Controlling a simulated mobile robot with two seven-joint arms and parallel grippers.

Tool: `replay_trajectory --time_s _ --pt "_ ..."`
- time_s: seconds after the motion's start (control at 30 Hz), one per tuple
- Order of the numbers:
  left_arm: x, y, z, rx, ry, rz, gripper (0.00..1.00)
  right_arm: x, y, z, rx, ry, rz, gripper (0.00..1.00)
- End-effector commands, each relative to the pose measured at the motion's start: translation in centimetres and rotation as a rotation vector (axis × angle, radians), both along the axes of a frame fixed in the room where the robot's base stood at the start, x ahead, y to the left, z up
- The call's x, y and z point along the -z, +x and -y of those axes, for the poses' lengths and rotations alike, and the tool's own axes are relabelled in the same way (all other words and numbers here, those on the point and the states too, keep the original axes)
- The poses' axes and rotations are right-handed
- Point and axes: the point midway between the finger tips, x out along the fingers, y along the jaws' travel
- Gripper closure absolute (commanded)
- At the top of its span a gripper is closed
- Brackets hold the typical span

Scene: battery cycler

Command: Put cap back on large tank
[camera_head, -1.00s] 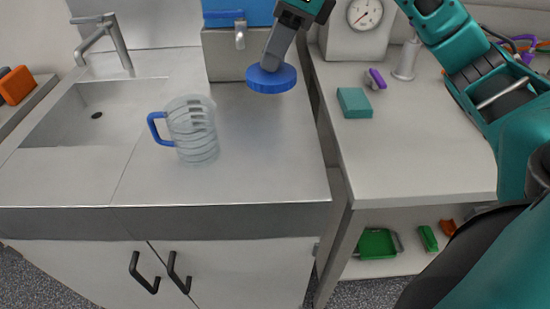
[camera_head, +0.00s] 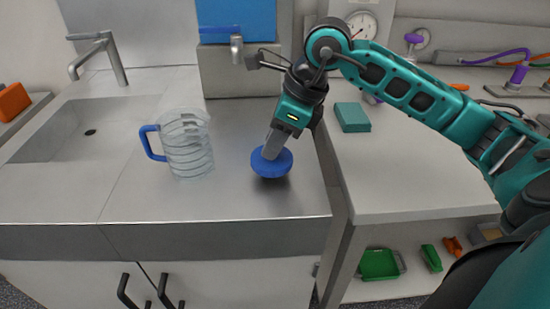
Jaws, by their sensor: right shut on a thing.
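A round blue cap (camera_head: 270,166) is at the right part of the steel counter. My right gripper (camera_head: 273,150) points down and is shut on the cap from above. The cap is low over the counter; I cannot tell whether it touches it. A blue tank (camera_head: 237,20) with a tap (camera_head: 236,46) stands on a grey block at the back; its top is outside the picture. My left gripper is not in view.
A clear jug (camera_head: 187,145) with a blue handle stands on the counter (camera_head: 130,205), left of the cap. A sink (camera_head: 75,130) lies at the left. A teal block (camera_head: 352,117) and a dial gauge (camera_head: 362,24) are on the right bench, beyond a gap.

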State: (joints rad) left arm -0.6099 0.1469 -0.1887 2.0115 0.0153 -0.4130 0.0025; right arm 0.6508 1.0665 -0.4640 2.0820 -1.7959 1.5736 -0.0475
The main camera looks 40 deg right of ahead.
Motion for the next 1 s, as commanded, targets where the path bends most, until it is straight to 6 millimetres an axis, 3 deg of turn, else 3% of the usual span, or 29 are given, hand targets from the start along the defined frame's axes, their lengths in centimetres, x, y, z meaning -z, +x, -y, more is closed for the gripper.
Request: replay_trajectory --time_s 0.3,0.7,0.73,1.0 --pt "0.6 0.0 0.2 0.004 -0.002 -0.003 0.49 3.7 0.0 0.0 -0.001 0.001 -0.002 1.0" --pt "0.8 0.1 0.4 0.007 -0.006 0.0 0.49 4.4 0.0 0.0 0.0 0.0 0.0 1.0" --pt "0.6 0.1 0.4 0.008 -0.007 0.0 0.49 4.2 0.0 0.0 0.0 0.0 0.0 0.72" --pt "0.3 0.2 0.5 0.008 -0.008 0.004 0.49 4.1 0.0 0.0 0.0 0.0 0.0 0.5"
